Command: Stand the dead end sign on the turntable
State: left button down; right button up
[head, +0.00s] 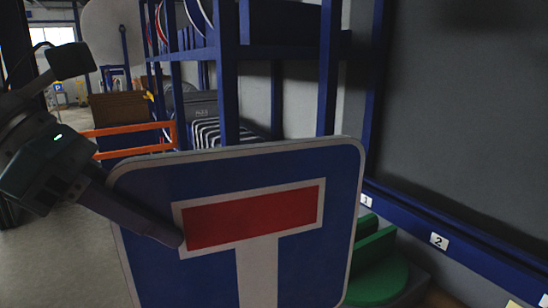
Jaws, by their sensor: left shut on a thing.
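The dead end sign (341,215) is a blue square plate with rounded corners, a white stem and a red bar. It fills the lower middle of the head view, close to me and slightly tilted, with its lower part cut off by the frame. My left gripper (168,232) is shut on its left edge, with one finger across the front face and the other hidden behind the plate. A green round-edged piece (378,284) with a raised step shows partly behind the sign at right; I cannot tell whether it is the turntable. My right gripper is not in view.
A blue shelf rack (228,90) with stored signs stands behind the sign. An orange barrier (130,150) is at left. A blue rail with number plates (439,241) runs along the dark right wall. Grey floor (50,260) shows free at lower left.

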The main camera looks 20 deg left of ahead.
pick_arm(q)
jog(key=a+f+n+t+y, duration=0.1)
jog(key=a+f, duration=0.2)
jog(key=a, duration=0.3)
jog(key=shift+n, duration=0.3)
jog(key=w+d+b, duration=0.2)
jog(key=w+b, duration=0.1)
jog(key=w+d+b, duration=0.1)
jog(key=w+b, duration=0.1)
jog(key=shift+f, duration=0.2)
jog(key=shift+w, duration=0.15)
